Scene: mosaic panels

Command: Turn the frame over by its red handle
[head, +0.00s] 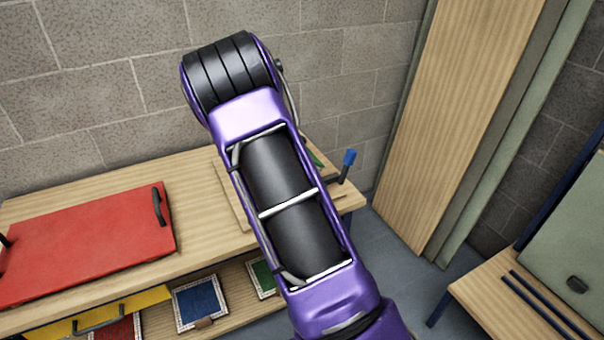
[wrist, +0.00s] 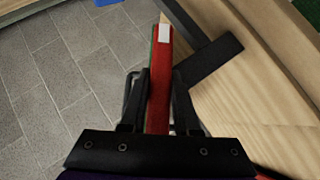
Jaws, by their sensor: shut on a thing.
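In the wrist view my gripper (wrist: 159,82) is shut on a long red bar (wrist: 158,112), which I take to be the red handle. The bar runs up the picture between the two dark fingers and has a white patch near its far end and a thin green edge on its left. I cannot tell for sure how much of the frame shows. In the head view my purple arm hides my gripper and the handle. A wooden edge (head: 228,190) and a bit of green (head: 316,158) show beside the arm at the bench's right end; they may belong to the frame.
A red board (head: 90,245) with a black handle (head: 159,206) lies on the wooden bench (head: 190,170). A blue-tipped lever (head: 347,162) stands at its right end. Blue (head: 200,302) and green (head: 262,278) panels lie on the shelf below. A black flat bar (wrist: 208,60) lies close right of my gripper.

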